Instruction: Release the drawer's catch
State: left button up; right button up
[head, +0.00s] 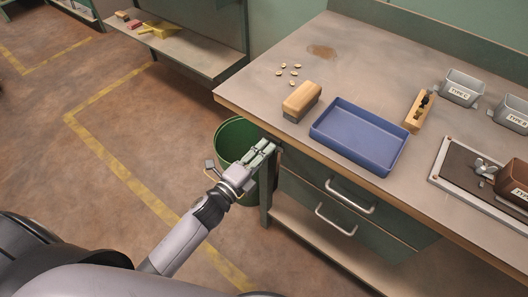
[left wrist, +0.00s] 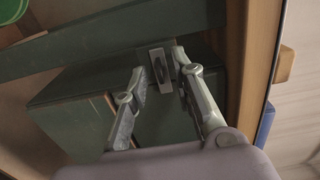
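The green drawer unit under the bench has an upper drawer (head: 318,197) and a lower drawer (head: 310,222), each with a metal handle; both look shut. In the left wrist view a small light metal plate with a dark middle (left wrist: 161,70), apparently the catch, sits on a green face under the bench top. My left gripper (head: 270,147) is at the bench's left front corner, below the top's edge. In the left wrist view its fingers (left wrist: 160,66) are apart, one on each side of the plate, with nothing held. Whether they touch it I cannot tell. My right gripper is not in view.
A green bin (head: 230,133) stands on the floor beside my left gripper. On the bench top (head: 370,60) are a blue tray (head: 388,168), a wooden-backed brush or block (head: 301,98), several small nuts and grey hoppers (head: 461,88). The bench edge overhangs the gripper.

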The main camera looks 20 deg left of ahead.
pick_arm(q)
jog(key=shift+c, duration=0.4)
grip_shut()
jog(key=shift+n, duration=0.3)
jog(key=shift+n+p, duration=3.6)
jog(key=shift+n, duration=5)
jog(key=shift+f, duration=0.1)
